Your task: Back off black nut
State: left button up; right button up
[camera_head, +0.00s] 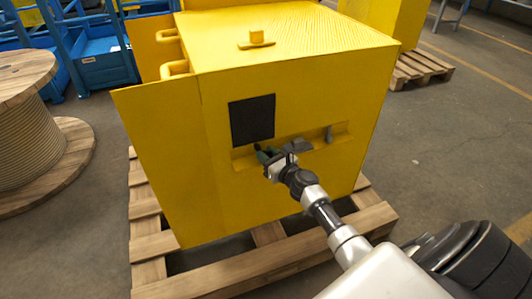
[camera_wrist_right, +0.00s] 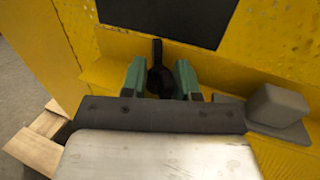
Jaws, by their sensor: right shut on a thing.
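A black nut (camera_wrist_right: 157,80) with a dark upright arm sits in a shallow recess on the front of the yellow cabinet (camera_head: 225,180). My right gripper (camera_head: 265,156) reaches the cabinet front from the lower right. In the right wrist view its two green fingers (camera_wrist_right: 160,80) stand on either side of the nut and are shut on it. The fingers and gripper body hide the nut's lower part and whatever lies behind it. In the head view only a small dark bit of it (camera_head: 257,147) shows. My left gripper is not in view.
A black square panel (camera_head: 252,120) lies just above the recess. The yellow door (camera_head: 158,165) stands at the left. The cabinet rests on a wooden pallet (camera_head: 235,275). A wooden cable reel (camera_head: 30,130) is at far left.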

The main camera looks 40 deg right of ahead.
jog(key=shift+d+f+n+y, duration=0.1)
jog(key=shift+n+y, duration=0.4)
jog(key=shift+y, duration=0.3)
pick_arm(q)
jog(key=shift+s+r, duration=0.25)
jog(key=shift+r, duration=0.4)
pick_arm(e)
jog(key=shift+n+g+y, duration=0.3)
jog(key=shift+n+y, duration=0.2)
jog(key=shift+y, duration=0.2)
jog(key=o, duration=0.7)
jog(key=shift+c, duration=0.2)
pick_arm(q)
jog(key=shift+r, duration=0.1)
pick_arm(e)
jog(key=shift+d, duration=0.1)
jog(key=shift+s, duration=0.4)
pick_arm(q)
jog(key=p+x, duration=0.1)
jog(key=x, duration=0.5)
pick_arm(e)
jog(key=v, duration=1)
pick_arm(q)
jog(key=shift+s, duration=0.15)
pick_arm(e)
jog(key=shift+w+d, duration=0.1)
